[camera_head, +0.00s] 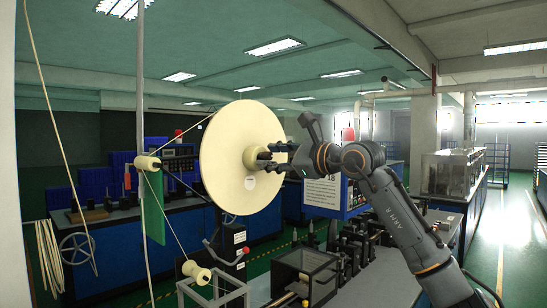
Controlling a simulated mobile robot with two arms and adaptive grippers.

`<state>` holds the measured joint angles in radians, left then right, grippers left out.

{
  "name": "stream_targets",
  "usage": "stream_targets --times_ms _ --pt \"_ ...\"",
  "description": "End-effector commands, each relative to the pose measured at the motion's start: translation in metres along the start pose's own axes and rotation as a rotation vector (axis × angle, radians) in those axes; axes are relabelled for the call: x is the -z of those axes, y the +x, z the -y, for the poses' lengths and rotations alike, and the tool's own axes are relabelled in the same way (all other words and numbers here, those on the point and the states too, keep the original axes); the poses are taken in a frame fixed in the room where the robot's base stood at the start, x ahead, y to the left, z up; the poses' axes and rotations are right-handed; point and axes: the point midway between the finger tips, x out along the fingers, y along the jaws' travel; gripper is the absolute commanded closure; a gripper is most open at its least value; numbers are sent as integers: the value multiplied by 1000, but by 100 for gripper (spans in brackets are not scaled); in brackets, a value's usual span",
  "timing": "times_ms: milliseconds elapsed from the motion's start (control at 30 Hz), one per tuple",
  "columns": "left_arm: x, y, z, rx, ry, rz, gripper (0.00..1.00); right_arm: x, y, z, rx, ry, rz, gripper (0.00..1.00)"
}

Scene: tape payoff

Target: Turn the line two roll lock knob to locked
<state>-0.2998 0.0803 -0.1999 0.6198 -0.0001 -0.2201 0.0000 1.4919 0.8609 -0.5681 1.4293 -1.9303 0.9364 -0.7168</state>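A large cream tape roll (222,160) stands upright on the line, its flat face turned partly toward me. My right gripper (264,158) reaches in from the right to the middle of this face. Its dark fingers are at the roll's hub and look spread one above the other. My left gripper is out of view.
Tape runs from the roll over a small upper roller (148,162) and a lower roller (196,272) on the left. A grey post (140,110) stands there. A blue cabinet with a white notice (321,193) is behind my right gripper. Dark machine parts (350,245) stand below my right arm.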

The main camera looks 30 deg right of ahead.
Motion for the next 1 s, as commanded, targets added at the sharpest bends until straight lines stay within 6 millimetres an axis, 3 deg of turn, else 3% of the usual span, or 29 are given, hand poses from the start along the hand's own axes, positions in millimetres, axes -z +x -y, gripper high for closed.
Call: stream_targets --times_ms 367,800,1000 --pt "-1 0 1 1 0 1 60 0 -9 2 4 -2 0 58" --pt "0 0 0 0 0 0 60 1 -94 0 2 -3 -3 58" --pt "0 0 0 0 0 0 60 1 -116 0 2 -1 -1 58"
